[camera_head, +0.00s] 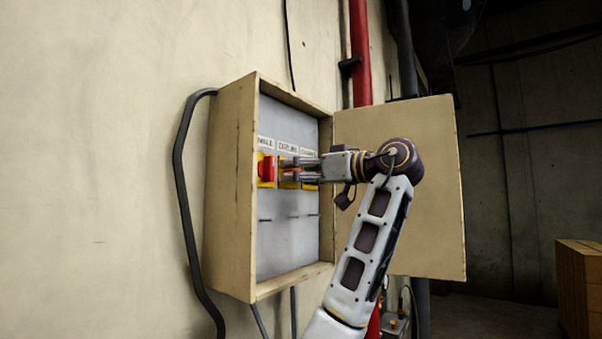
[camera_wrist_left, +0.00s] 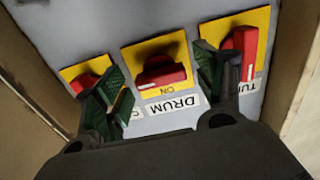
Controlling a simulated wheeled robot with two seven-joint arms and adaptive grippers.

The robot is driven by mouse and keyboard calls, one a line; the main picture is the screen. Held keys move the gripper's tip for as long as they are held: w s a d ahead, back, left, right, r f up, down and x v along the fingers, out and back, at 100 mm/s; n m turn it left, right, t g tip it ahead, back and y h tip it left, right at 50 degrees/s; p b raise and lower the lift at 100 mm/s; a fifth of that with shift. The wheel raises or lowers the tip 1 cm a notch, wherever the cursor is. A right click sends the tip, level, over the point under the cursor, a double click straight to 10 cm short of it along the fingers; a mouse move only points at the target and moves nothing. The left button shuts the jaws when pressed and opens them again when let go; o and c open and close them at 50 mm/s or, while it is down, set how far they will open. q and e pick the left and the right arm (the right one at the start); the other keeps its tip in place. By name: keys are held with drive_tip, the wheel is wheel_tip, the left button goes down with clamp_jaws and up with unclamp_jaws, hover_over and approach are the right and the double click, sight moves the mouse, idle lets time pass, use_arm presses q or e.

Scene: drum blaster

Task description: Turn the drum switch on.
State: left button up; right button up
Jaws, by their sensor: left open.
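The drum switch (camera_wrist_left: 162,71) is a red knob on a yellow plate, the middle of three. In the left wrist view its knob lies roughly crosswise, with a white mark at its left end. My left gripper (camera_head: 288,169) is level with the switch row in the head view and hides most of the middle switch. In the left wrist view its green-padded fingers (camera_wrist_left: 160,88) are open, one on each side of the drum knob. Contact cannot be told. My right gripper is not in view.
The switches sit inside a wooden box (camera_head: 230,190) on the wall, its door (camera_head: 430,190) open to the right. A red left-hand switch (camera_head: 266,169) shows beside my gripper. A red pipe (camera_head: 360,50) runs behind the door. Brown boxes (camera_head: 580,290) stand far right.

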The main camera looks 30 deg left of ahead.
use_arm(q)
drive_tip(key=shift+c, duration=0.3)
drive_tip(key=c, duration=1)
drive_tip(key=shift+o, duration=0.2)
drive_tip(key=shift+n, duration=0.4)
drive_tip(key=shift+n+b, duration=0.75)
drive_tip(key=shift+n, duration=7.75)
